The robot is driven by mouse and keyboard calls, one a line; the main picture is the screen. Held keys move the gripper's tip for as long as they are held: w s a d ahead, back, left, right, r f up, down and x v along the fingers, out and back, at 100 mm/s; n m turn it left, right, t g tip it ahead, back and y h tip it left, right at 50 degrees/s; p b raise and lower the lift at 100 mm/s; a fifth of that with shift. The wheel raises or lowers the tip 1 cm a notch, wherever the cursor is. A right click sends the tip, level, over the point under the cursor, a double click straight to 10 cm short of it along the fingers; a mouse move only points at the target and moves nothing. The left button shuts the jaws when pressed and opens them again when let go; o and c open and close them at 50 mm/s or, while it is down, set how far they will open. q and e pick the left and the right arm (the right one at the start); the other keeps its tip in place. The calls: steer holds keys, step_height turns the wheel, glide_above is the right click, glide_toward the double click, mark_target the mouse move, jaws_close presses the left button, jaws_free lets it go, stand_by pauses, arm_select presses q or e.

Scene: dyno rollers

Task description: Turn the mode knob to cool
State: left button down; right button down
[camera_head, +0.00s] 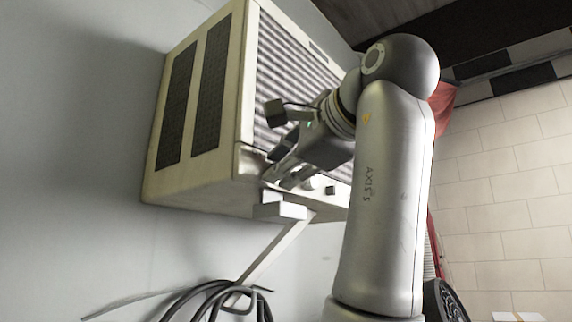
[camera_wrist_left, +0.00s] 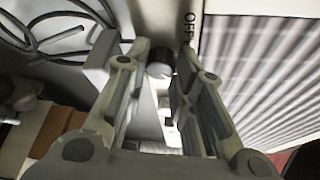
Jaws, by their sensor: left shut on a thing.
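The air conditioner (camera_head: 205,115) is a cream box on the grey wall, with dark side grilles and a slatted front. My left gripper (camera_head: 275,178) is at the lower edge of its front, at the control strip. In the left wrist view my left gripper (camera_wrist_left: 162,58) has its two fingers on either side of a dark grey round knob (camera_wrist_left: 159,65) and is shut on it. The letters OFF show on the panel beside the knob. The knob's pointer and the other mode labels cannot be made out. My right gripper is not in view.
A light block and slanted support strut (camera_head: 272,254) sit under the unit. Black cables (camera_head: 215,292) hang in loops below. A small dark knob (camera_head: 331,190) shows farther right on the control strip. A tiled wall (camera_head: 510,185) stands at the right.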

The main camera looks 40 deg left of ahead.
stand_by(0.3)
arm_select(q)
steer(key=c, duration=1.2)
jaws_free()
steer(key=shift+w, duration=0.1)
steer(key=shift+c, duration=0.2)
steer(key=f+v, duration=0.1)
steer(key=v, duration=0.6)
steer(key=shift+d+r, duration=0.3)
steer(key=shift+r, duration=0.2)
steer(key=shift+a, duration=0.1)
